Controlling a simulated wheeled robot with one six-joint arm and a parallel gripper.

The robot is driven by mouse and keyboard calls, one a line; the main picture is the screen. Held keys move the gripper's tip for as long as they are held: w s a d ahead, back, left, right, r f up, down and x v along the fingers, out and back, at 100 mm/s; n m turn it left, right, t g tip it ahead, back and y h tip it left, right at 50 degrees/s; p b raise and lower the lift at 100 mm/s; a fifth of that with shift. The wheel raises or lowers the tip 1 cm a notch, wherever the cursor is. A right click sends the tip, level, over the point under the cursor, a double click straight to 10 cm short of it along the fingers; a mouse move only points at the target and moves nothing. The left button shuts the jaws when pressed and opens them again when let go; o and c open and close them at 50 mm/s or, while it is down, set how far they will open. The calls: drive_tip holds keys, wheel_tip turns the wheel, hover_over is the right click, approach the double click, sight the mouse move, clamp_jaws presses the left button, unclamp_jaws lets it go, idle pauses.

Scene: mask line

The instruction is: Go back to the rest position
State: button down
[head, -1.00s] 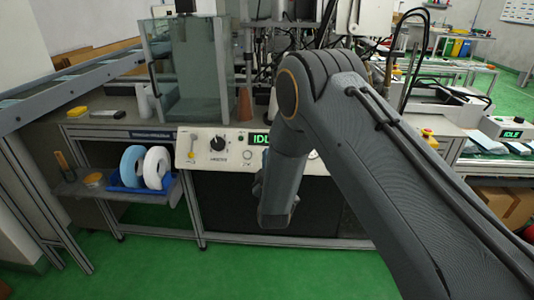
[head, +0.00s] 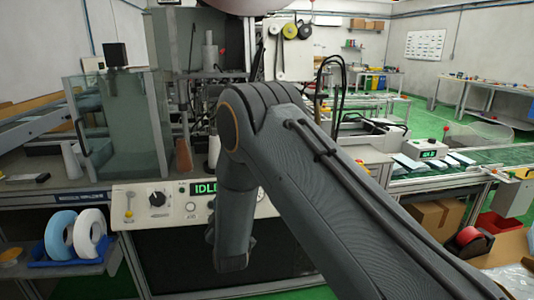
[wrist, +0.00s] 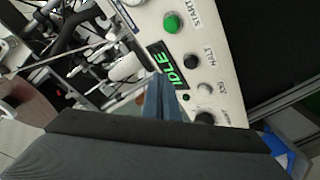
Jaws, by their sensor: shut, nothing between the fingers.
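My gripper (wrist: 160,95) shows in the wrist view as narrow blue-grey fingers pressed together, with nothing between them. It stands in front of the machine's white control panel, which shows in the wrist view (wrist: 215,60) with a green START button (wrist: 171,22) and a lit green IDLE display (wrist: 172,67). I cannot tell the gap between fingertips and panel. In the head view my arm crosses the middle, and the gripper itself is hidden. The control panel (head: 145,222) shows on both sides of my arm, with its IDLE display partly covered.
A glass-walled machine enclosure (head: 105,130) stands behind the panel at left. A blue tray (head: 70,262) with white and blue rolls (head: 88,232) is at lower left. Cardboard boxes (head: 432,215) and a red tape roll (head: 470,236) are at right. Green floor shows at far right.

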drive_tip(key=s+d+r+m+g+h, duration=0.1)
drive_tip(key=s+d+m+g+h, duration=0.2)
drive_tip(key=d, duration=0.8)
drive_tip(key=s+d+r+m+g+h, duration=0.15)
drive_tip(key=d+m+g, duration=0.25)
drive_tip(key=d, duration=0.7)
drive_tip(key=s+d+r+m+g, duration=0.1)
drive_tip(key=s+d+m+g, duration=0.1)
drive_tip(key=s+d, duration=0.4)
drive_tip(key=s+d+r+m+g+h, duration=0.1)
drive_tip(key=s+d+g, duration=0.3)
drive_tip(key=s, duration=1)
drive_tip(key=s+d+r+m+g+h, duration=0.1)
drive_tip(key=s+d+m+g, duration=0.2)
drive_tip(key=s+d, duration=0.6)
drive_tip(key=shift+s+d+r+m, duration=0.15)
drive_tip(key=shift+s+r+m, duration=0.35)
drive_tip(key=shift+s, duration=0.5)
drive_tip(key=shift+f, duration=0.15)
